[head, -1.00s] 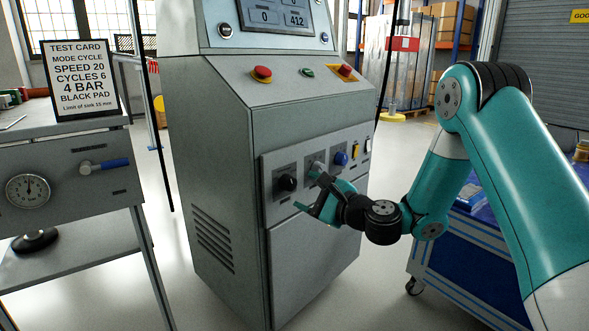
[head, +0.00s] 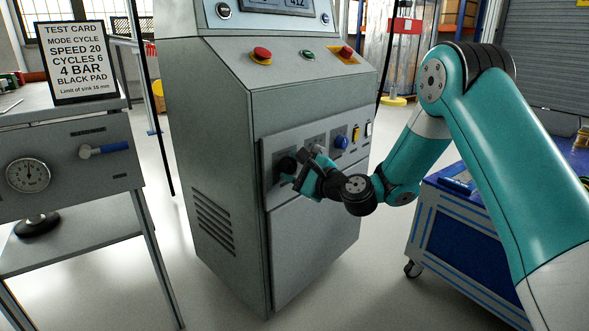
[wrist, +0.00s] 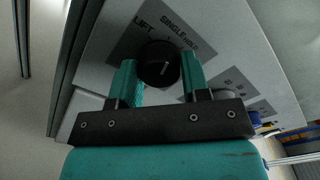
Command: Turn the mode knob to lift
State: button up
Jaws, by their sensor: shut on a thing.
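The mode knob (wrist: 158,62) is a round black knob with a short white mark on its face. It sits on a grey label plate (wrist: 196,22) that reads LIFT and SINGLE, with another word partly legible. In the wrist view the white mark is nearly upright; I cannot tell which word it points to. My gripper (wrist: 158,72) has its teal fingers on either side of the knob and is shut on it. In the head view my gripper (head: 291,172) is at the leftmost control of the cabinet's front panel and partly covers the knob (head: 286,164).
Right of the knob on the panel are a grey knob, a blue knob (head: 342,142) and switches. Red buttons (head: 261,55) stand on the slope above. A test card (head: 77,62) reading MODE CYCLE stands on the left bench. A blue cart (head: 450,225) stands at right.

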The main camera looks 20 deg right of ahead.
jog(key=shift+n, duration=0.3)
jog(key=n+b, duration=0.1)
jog(key=n, duration=0.2)
jog(key=shift+b, duration=0.3)
jog(key=shift+n+b, duration=0.95)
jog(key=shift+n, duration=1.15)
jog(key=o, duration=0.9)
jog(key=shift+s+d, duration=0.1)
